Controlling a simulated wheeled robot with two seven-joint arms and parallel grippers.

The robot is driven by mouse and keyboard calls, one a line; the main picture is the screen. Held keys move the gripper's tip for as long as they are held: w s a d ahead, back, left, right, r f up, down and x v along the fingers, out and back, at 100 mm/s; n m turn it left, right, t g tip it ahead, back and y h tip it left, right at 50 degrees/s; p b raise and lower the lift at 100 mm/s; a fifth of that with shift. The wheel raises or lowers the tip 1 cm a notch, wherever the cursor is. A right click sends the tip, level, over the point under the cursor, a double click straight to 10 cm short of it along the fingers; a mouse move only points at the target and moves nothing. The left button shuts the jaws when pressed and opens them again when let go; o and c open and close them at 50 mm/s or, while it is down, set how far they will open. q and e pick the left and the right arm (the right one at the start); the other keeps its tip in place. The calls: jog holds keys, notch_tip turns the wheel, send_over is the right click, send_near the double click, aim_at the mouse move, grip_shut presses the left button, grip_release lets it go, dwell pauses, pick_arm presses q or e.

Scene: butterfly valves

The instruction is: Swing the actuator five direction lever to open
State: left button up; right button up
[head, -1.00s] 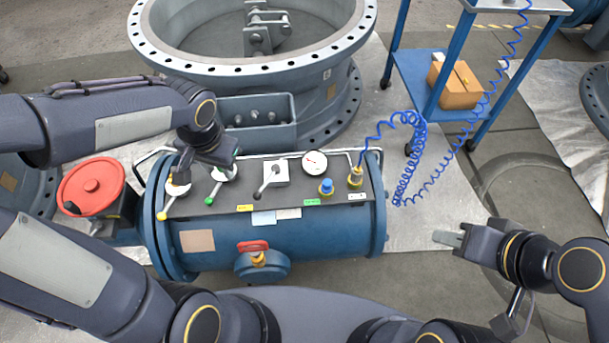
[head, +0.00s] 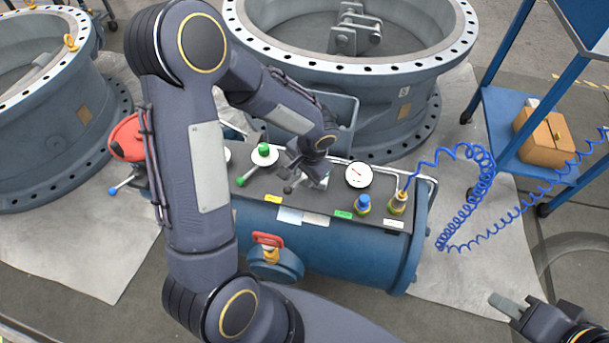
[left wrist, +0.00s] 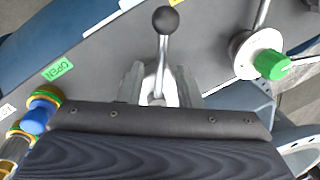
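The blue actuator cylinder (head: 350,255) carries a dark top panel in the head view. Its direction lever has a black knob (head: 287,190); the knob (left wrist: 165,20) and thin metal shaft show clearly in the left wrist view. The knob points toward the yellow label (head: 272,198), away from the green OPEN label (head: 343,213), also in the left wrist view (left wrist: 57,69). My left gripper (head: 302,178) is over the lever's hub, its fingers (left wrist: 160,88) apart on either side of the shaft. My right gripper (head: 508,304) is away at lower right; its finger gap is unclear.
A green-knobbed lever (head: 263,150) stands left of my gripper. A pressure gauge (head: 359,175), blue fitting (head: 363,204) and brass hose fitting (head: 399,201) stand right.

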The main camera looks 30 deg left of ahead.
pick_arm(q)
jog(key=shift+f, duration=0.1)
grip_shut()
